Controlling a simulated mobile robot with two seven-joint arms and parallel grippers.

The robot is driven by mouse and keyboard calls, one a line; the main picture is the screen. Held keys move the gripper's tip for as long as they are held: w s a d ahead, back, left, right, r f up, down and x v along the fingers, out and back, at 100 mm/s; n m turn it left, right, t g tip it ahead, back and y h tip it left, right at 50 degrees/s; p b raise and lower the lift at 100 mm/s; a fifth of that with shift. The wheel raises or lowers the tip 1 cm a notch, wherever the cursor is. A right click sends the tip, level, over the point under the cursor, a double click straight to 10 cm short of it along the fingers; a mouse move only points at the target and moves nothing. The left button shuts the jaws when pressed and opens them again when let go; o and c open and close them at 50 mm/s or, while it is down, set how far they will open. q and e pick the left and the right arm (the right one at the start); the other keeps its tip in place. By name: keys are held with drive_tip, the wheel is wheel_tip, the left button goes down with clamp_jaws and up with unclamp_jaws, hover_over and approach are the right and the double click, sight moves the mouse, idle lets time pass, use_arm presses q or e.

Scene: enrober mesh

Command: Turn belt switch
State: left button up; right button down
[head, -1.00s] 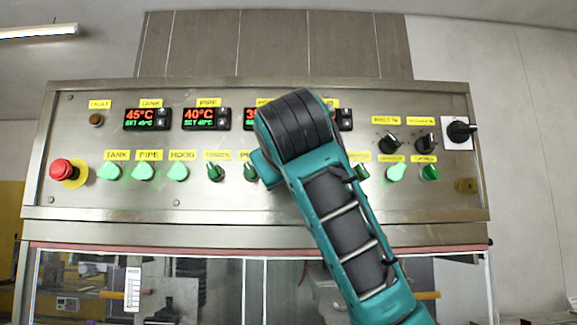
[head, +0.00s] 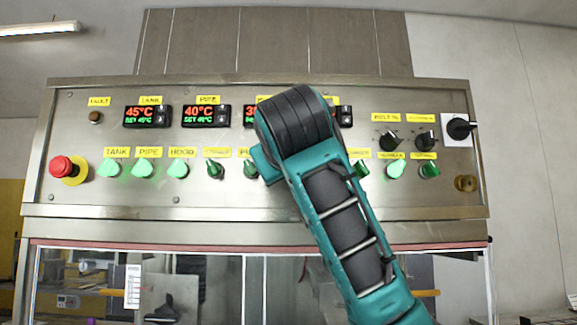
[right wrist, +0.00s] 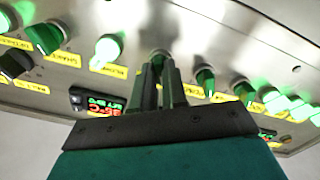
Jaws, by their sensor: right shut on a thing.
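The row of switches runs along a steel control panel (head: 225,205) in the head view. My right arm crosses the middle of the panel and hides some switches, their labels and its own gripper there. In the right wrist view my right gripper (right wrist: 160,75) has its two fingers closed around a switch knob (right wrist: 158,56) on the panel, between a lit green switch (right wrist: 108,47) and a dark green switch (right wrist: 205,80). The label of the held switch is hidden, so I cannot read whether it is the belt switch. My left gripper is not in view.
A red emergency button (head: 62,169) sits at the panel's left end. Lit green switches marked tank (head: 108,169), pipe (head: 143,169) and hood (head: 178,170) stand beside it. Black dials (head: 389,141) and a rotary main switch (head: 459,130) are at the right.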

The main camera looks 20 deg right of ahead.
drive_tip(key=shift+m, duration=5.8)
drive_tip(key=c, duration=1.2)
unclamp_jaws()
drive_tip(key=shift+o, duration=0.2)
